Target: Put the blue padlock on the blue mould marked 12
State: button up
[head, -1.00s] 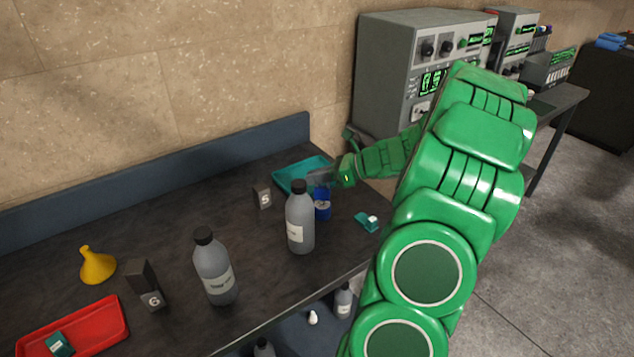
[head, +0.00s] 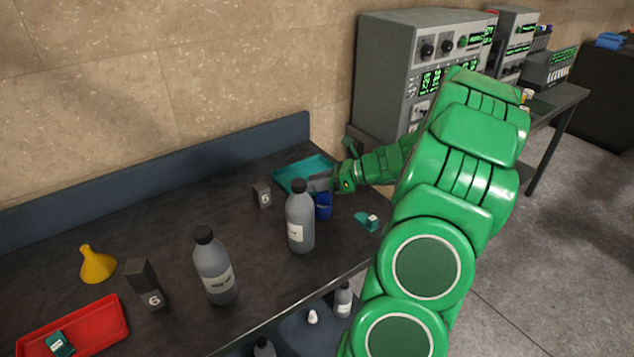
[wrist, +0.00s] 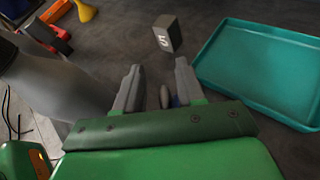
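My gripper (head: 320,183) is at the far right of the bench, in front of the teal tray. Its two grey fingers stand apart in the wrist view (wrist: 158,85). A small rounded grey piece (wrist: 165,97) and a sliver of blue (wrist: 175,101) show between them. In the head view a blue object (head: 323,206) stands just below the fingers, partly hidden by a grey bottle; I cannot tell whether it is the padlock or the mould. No number 12 is readable in either view.
Two grey bottles (head: 300,222) (head: 215,268) stand in front. The teal tray (wrist: 265,65) is empty where visible. A block marked 5 (wrist: 166,35) is beside it. A small teal piece (head: 366,221) lies near the bench edge. A red tray (head: 110,318) and yellow funnel (head: 97,264) are left.

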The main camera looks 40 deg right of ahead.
jog(key=shift+r, duration=0.1)
jog(key=shift+s+d+r, duration=0.15)
jog(key=shift+s+d, duration=0.05)
jog(key=shift+d, duration=0.05)
jog(key=v, duration=1.1)
jog(key=shift+s, duration=0.15)
jog(key=shift+r, duration=0.1)
